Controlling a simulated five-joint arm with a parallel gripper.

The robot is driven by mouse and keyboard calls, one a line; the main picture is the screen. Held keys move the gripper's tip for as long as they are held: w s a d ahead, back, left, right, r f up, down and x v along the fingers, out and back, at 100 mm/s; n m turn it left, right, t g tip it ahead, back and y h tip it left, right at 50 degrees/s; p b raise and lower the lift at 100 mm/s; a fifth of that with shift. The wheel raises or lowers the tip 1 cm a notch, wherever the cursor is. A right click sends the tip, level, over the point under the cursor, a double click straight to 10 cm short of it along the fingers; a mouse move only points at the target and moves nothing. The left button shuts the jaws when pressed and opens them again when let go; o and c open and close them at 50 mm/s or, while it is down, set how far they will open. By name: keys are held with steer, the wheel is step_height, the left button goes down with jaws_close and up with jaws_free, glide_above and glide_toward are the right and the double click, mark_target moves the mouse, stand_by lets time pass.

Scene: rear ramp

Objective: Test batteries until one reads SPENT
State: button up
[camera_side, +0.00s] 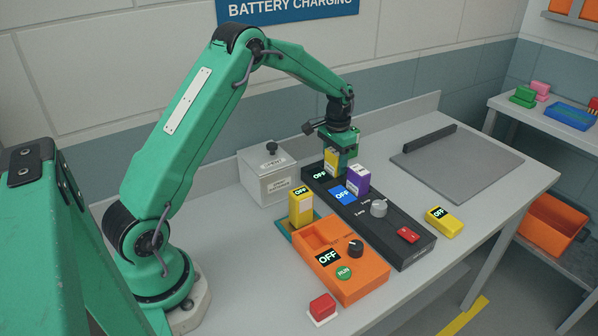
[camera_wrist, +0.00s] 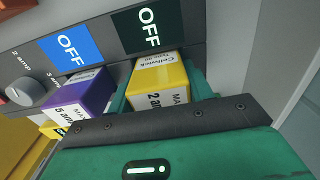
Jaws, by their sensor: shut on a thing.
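My gripper (camera_side: 342,153) is shut on a yellow battery (camera_side: 331,163) at the back end of the black charger (camera_side: 385,232). In the wrist view, this battery (camera_wrist: 160,82) sits between my green fingers (camera_wrist: 163,92), its label partly reading "2 a" and "MAX". I cannot tell whether it is fully seated in the charger. A purple battery (camera_side: 358,180) stands beside it. Another yellow battery (camera_side: 301,207) stands upright behind the orange tester (camera_side: 345,290), whose screen (camera_side: 327,258) reads OFF. A third yellow battery (camera_side: 444,221), showing OFF, lies right of the charger.
The charger's green (camera_wrist: 148,24) and blue (camera_wrist: 69,50) screens read OFF. A grey lidded box (camera_side: 267,178) stands behind the tester. A red button (camera_side: 322,307) is at the front. A grey mat (camera_side: 458,170) with a dark bar (camera_side: 429,138) lies right; its middle is clear.

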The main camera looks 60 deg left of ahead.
steer(key=shift+f, duration=0.15)
steer(key=o, duration=1.4)
steer(key=shift+f, duration=0.1)
steer(key=shift+r, duration=3.95)
steer(key=shift+r, duration=0.1)
